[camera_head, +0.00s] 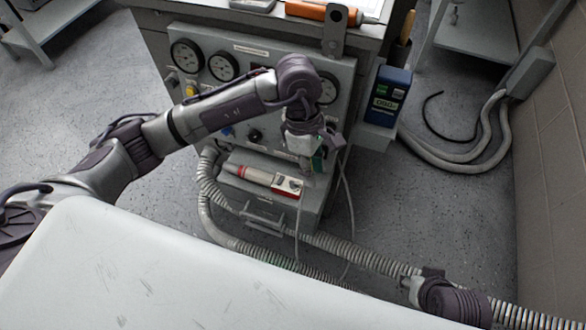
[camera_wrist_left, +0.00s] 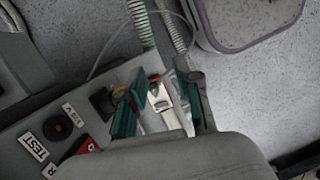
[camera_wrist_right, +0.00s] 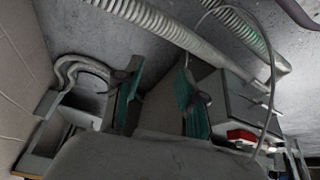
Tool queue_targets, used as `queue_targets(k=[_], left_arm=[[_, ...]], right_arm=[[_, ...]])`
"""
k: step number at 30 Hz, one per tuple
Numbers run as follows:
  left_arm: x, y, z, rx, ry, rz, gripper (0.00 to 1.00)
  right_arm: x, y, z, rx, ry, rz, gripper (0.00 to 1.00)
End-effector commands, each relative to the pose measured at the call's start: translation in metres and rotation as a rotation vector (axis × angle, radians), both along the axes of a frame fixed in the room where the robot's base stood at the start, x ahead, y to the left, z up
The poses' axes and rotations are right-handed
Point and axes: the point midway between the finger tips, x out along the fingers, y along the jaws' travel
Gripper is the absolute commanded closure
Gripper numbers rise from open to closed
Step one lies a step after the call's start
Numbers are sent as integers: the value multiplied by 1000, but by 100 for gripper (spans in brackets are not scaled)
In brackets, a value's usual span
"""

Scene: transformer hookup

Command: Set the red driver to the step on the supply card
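A driver with a pale body and red parts (camera_head: 262,177) lies on the low ledge at the front of the grey panel unit. My left gripper (camera_head: 308,160) is just above it, in front of the panel. In the left wrist view its green-padded fingers (camera_wrist_left: 158,108) are apart, and a red and whitish part (camera_wrist_left: 160,94) shows beyond them, between the pads. I cannot tell whether they touch it. My right gripper (camera_wrist_right: 158,108) is open and empty; a red part (camera_wrist_right: 241,137) shows to its right. The supply card cannot be identified, and no step setting can be read.
The panel unit (camera_head: 345,75) carries gauges and knobs; a TEST label (camera_wrist_left: 27,153) shows close by. A blue box (camera_head: 388,95) hangs at its right side. Ribbed hoses (camera_head: 330,243) and thin cables run over the floor in front. A wall (camera_head: 550,150) stands at right.

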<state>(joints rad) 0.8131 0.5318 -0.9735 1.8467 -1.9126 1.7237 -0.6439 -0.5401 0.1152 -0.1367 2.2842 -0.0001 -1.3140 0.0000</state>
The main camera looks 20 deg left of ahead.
Motion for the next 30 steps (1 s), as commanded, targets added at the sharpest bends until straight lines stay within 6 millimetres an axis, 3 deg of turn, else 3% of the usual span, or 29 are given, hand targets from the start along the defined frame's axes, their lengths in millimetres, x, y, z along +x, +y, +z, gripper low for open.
queue_targets(k=[1, 3, 6, 11, 20, 24, 30], left_arm=[[17, 23, 7, 93, -49, 1, 67], [30, 43, 10, 179, -88, 1, 67], [39, 56, 9, 236, -111, 1, 67], [38, 58, -10, 243, -111, 2, 67], [35, 58, -75, 241, -110, 3, 67], [35, 57, -100, 238, -112, 2, 67], [34, 57, -121, 237, -114, 3, 67]], right_arm=[[-10, -3, 0, -9, 50, -3, 60], [-20, -6, -4, -19, 99, -7, 60], [-27, -8, -5, -26, 129, -10, 60], [-30, -9, 3, -26, 126, -11, 60], [-40, -11, 38, -25, 106, -13, 60], [-41, -11, 32, -26, 109, -13, 60], [-40, -11, 29, -26, 108, -13, 60]])
